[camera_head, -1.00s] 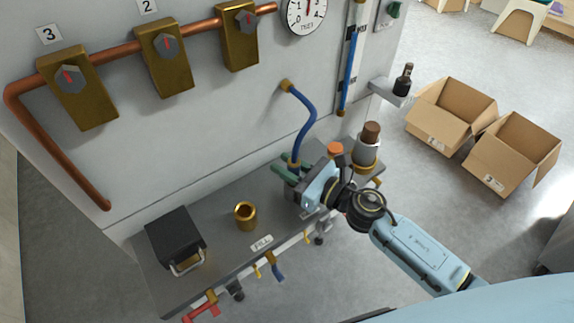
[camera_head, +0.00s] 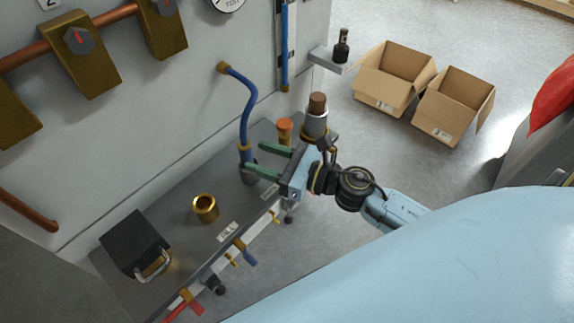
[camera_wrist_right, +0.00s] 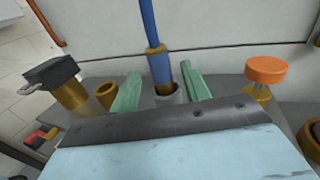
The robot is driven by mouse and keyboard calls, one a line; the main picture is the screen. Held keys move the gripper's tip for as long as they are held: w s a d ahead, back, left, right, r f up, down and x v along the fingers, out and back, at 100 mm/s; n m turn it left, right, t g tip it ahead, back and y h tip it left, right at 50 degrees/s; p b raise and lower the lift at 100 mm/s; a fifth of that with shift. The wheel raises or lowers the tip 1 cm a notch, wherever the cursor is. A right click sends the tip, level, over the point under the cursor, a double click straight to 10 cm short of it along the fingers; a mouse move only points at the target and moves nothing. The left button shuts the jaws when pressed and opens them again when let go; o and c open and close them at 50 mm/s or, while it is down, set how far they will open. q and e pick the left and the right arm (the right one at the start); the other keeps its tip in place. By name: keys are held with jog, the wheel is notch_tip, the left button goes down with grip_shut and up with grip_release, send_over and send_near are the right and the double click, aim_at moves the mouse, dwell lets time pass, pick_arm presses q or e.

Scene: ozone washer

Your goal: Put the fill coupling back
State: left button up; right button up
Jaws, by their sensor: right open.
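The blue fill coupling (camera_head: 246,155) hangs on the blue hose (camera_head: 247,105) that comes from the wall. Its lower end stands upright at a grey socket (camera_head: 250,175) on the bench; it also shows in the right wrist view (camera_wrist_right: 159,66), with its tip at the grey socket's mouth (camera_wrist_right: 172,95). How deep it sits I cannot tell. My right gripper (camera_head: 256,156) is open, its green fingers pointing at the coupling from the right. In the wrist view the coupling shows between the fingers, apart from both. My left gripper is not in view.
A brass cup (camera_head: 205,208) stands behind a label on the grey bench (camera_head: 190,243). A black box (camera_head: 134,243) is at the left end. An orange-capped post (camera_head: 285,130) and a grey cylinder with a brown top (camera_head: 316,115) stand near my right gripper. Small valves line the front edge.

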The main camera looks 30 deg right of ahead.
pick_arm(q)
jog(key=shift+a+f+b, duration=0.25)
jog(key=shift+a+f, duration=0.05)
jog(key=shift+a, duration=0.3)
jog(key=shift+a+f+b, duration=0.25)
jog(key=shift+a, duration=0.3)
pick_arm(e)
jog(key=v, duration=0.5)
jog(key=shift+s+d, duration=0.2)
jog(key=shift+s, duration=0.1)
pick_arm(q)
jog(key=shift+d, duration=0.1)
